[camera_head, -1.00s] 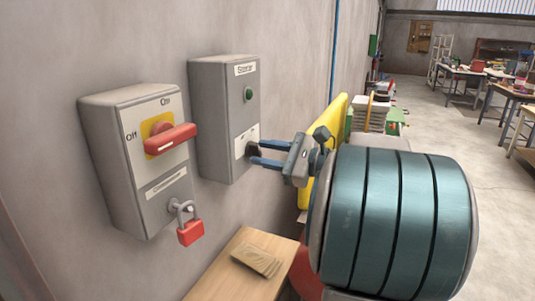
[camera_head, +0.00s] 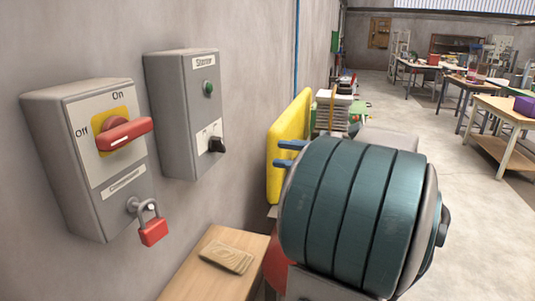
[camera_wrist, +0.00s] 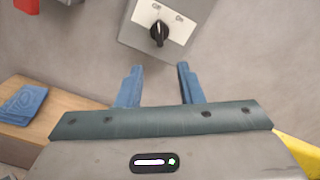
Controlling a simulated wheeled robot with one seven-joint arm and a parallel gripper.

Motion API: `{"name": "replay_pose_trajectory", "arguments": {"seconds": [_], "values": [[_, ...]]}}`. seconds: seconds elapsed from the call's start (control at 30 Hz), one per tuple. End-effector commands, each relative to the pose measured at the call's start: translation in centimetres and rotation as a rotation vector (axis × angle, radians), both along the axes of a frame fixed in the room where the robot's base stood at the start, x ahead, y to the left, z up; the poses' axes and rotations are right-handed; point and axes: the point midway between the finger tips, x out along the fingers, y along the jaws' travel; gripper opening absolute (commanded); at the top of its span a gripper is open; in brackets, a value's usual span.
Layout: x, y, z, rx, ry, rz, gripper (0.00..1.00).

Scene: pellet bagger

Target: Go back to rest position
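My gripper (camera_wrist: 157,88) shows in the wrist view with its two blue fingers apart and nothing between them. In the head view, only its blue fingertips (camera_head: 287,154) show past my arm, to the right of the starter box and clear of the wall. The grey starter box (camera_head: 188,115) is on the wall, with a green button (camera_head: 208,88) and a black rotary knob (camera_head: 217,145). The knob also shows in the wrist view (camera_wrist: 159,32), beyond the fingers and apart from them, between Off and On labels. The rest of my gripper is hidden in the head view.
A grey switch box (camera_head: 85,200) with a red handle (camera_head: 125,134) and a red padlock (camera_head: 153,231) is on the wall at left. A wooden surface (camera_head: 205,280) below bears a small stack (camera_head: 228,256). A yellow panel (camera_head: 288,140) stands behind my gripper. Open floor lies at right.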

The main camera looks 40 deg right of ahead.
Motion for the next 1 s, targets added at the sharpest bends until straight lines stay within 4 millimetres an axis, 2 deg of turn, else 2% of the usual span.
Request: {"name": "replay_pose_trajectory", "arguments": {"seconds": [0.2,0.63,0.73,0.77,0.87,1.0], "values": [[-0.7,-0.5,0.0,0.000,0.000,0.001,0.34],[-0.6,-0.5,0.0,0.000,0.000,0.001,0.34],[-0.5,0.1,-0.2,-0.010,0.009,0.012,0.34],[-0.3,0.5,-0.4,-0.019,0.018,0.022,0.34],[0.4,3.6,-1.7,-0.087,0.072,0.087,0.34],[0.7,10.8,-5.6,-0.306,0.185,0.263,0.34]]}}
